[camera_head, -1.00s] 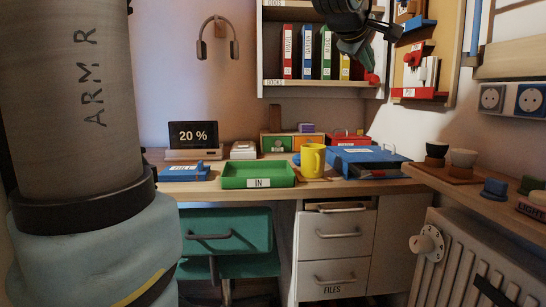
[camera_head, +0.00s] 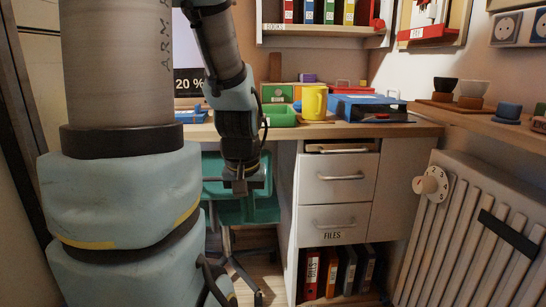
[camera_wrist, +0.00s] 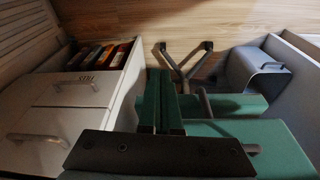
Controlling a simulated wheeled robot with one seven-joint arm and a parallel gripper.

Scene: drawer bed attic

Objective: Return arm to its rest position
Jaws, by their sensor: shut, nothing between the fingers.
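My gripper (camera_head: 240,185) hangs pointing down in front of the desk, left of the white drawer unit (camera_head: 338,200). It is shut and holds nothing. My arm comes down from the top of the head view, beside my large column at the left. In the wrist view the dark gripper (camera_wrist: 160,155) crosses the lower part of the picture, above the green chair (camera_wrist: 240,130). I cannot tell whether it touches the chair.
The wooden desk (camera_head: 400,130) carries a yellow mug (camera_head: 314,102), a green tray (camera_head: 280,116) and a blue box (camera_head: 367,106). A radiator (camera_head: 470,230) stands at the right. A grey bin (camera_wrist: 255,75) is on the floor in the wrist view.

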